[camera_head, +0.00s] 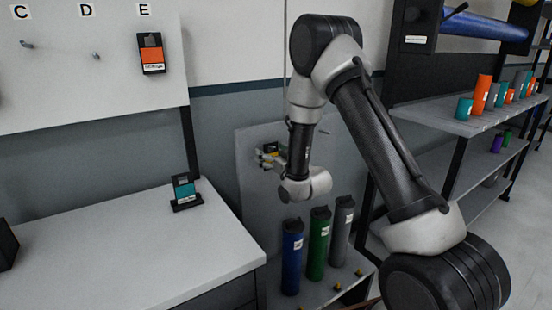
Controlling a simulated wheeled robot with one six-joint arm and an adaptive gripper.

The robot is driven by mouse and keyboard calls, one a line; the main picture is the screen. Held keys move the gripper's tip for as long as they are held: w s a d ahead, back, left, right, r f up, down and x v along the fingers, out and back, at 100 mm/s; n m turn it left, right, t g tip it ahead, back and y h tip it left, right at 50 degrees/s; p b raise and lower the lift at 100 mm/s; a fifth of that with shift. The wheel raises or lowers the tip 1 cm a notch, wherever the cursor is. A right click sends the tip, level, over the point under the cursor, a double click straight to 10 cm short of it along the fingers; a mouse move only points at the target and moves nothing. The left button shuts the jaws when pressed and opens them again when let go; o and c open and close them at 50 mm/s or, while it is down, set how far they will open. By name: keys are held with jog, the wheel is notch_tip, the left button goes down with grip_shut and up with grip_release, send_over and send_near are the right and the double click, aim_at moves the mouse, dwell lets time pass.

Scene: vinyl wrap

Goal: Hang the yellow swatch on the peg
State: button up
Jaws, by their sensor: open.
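No yellow swatch can be made out for certain. My gripper (266,157) is left of my wrist, small and partly hidden by it, in front of a grey panel. Small yellow and dark patches show at its fingers; I cannot tell whether they belong to a swatch. On the white wall board (110,110), the peg under C (27,45) and the peg under D (97,56) are bare. An orange and black swatch (152,57) hangs under E.
A teal and black swatch (185,190) stands in a dark holder on the white table (120,245), which is otherwise mostly clear. Blue (291,258), green (318,245) and grey (342,232) rolls stand beside it. Shelves (462,124) with coloured rolls are at right.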

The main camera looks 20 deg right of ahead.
jog(key=shift+w, duration=0.15)
jog(key=c, duration=1.1)
jog(key=o, duration=1.1)
jog(key=shift+c, duration=0.2)
jog(key=v, duration=0.7)
jog(key=shift+s, duration=0.25)
